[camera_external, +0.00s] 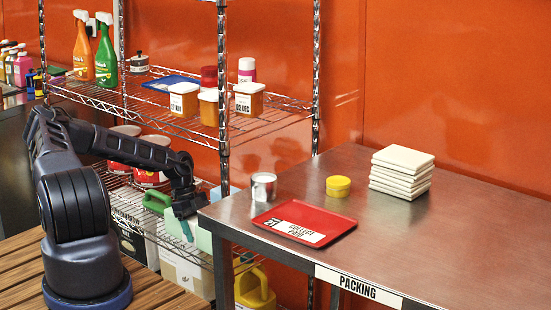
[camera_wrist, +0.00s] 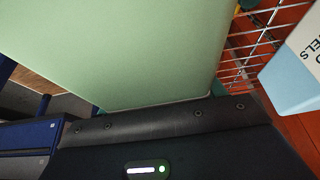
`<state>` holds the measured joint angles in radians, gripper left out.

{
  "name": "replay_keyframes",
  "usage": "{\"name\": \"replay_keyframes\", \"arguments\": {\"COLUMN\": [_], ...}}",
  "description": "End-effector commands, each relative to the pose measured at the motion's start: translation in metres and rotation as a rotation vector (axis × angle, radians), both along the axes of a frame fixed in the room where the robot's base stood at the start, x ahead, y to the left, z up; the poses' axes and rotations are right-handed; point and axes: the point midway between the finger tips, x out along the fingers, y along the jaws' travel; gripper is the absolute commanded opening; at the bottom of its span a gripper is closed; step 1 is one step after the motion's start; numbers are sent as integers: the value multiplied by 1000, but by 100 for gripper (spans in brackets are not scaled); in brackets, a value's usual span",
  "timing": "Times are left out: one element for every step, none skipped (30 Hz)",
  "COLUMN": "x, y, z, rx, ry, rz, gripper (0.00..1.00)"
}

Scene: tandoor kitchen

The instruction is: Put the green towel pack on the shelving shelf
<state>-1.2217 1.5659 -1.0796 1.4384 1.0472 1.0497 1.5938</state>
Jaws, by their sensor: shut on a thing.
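The green towel pack (camera_wrist: 120,50) is a large pale green block filling the upper left of the wrist view. In the external view the pale green pack (camera_external: 204,240) shows beside my gripper (camera_external: 184,224), partly hidden by the gripper and the table's corner. My gripper is shut on the pack, at about the height of the lower shelf. The wire shelving's lower shelf (camera_external: 136,208) runs behind my gripper. The upper shelf (camera_external: 180,108) is above it. I cannot tell whether the pack touches the shelf.
A light blue and white pack (camera_wrist: 298,75) with "ELS" lettering is close at the right. A green container (camera_external: 157,201) and red-and-white tubs (camera_external: 118,145) stand on the lower shelf. The steel packing table (camera_external: 400,240) is close on the right. A yellow jug (camera_external: 256,290) is below.

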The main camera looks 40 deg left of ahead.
Motion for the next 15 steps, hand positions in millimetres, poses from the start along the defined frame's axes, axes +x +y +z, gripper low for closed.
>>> {"name": "replay_keyframes", "arguments": {"x": [0, 0, 0, 0, 0, 0, 0, 0, 0, 0, 0, 0, 0, 0, 0], "y": [0, 0, 0, 0, 0, 0, 0, 0, 0, 0, 0, 0, 0, 0, 0], "z": [1, 1, 1, 0, 0, -1, -2, -2, -2, -2, -2, -2, -2, -2, -2], "rx": [0, 0, 0, 0, 0, 0, 0, 0, 0, 0, 0, 0, 0, 0, 0], "ry": [-1, -1, -1, 0, 0, 0, 0, 0, 0, 0, 0, 0, 0, 0, 0], "rz": [0, 0, 0, 0, 0, 0, 0, 0, 0, 0, 0, 0, 0, 0, 0], "gripper": [32, 32, 32, 32, 32, 32, 70, 76, 84, 90, 90, 90, 90, 90, 90]}}
